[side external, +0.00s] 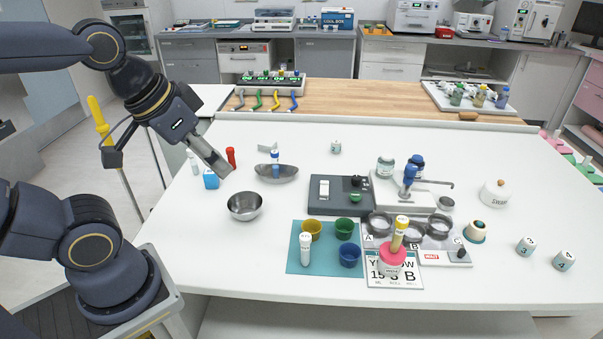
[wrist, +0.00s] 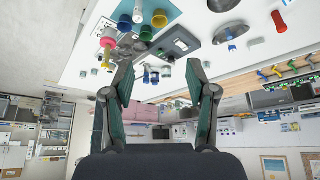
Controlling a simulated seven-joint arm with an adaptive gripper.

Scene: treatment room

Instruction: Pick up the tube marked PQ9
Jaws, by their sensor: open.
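No tube label reads clearly as PQ9. A white-capped tube (side external: 306,248) stands on the teal mat (side external: 296,268); it also shows in the wrist view (wrist: 138,12). A yellow-capped tube (side external: 398,236) stands tilted in a pink holder (side external: 391,259). A red tube (side external: 231,157), a blue tube (side external: 276,167) by the kidney dish (side external: 290,174) and a pale tube (side external: 193,162) stand farther left. My gripper (side external: 224,172) is above the table's left part, near the red tube in the picture. In the wrist view its fingers (wrist: 160,80) are apart with nothing held between them.
A steel bowl (side external: 245,206) is below my gripper in the side view. Yellow (side external: 312,229), green (side external: 345,228) and blue (side external: 349,255) cups crowd the mat. A dark device (side external: 333,207) and a pale stand (side external: 394,192) occupy the middle. The table's front left is clear.

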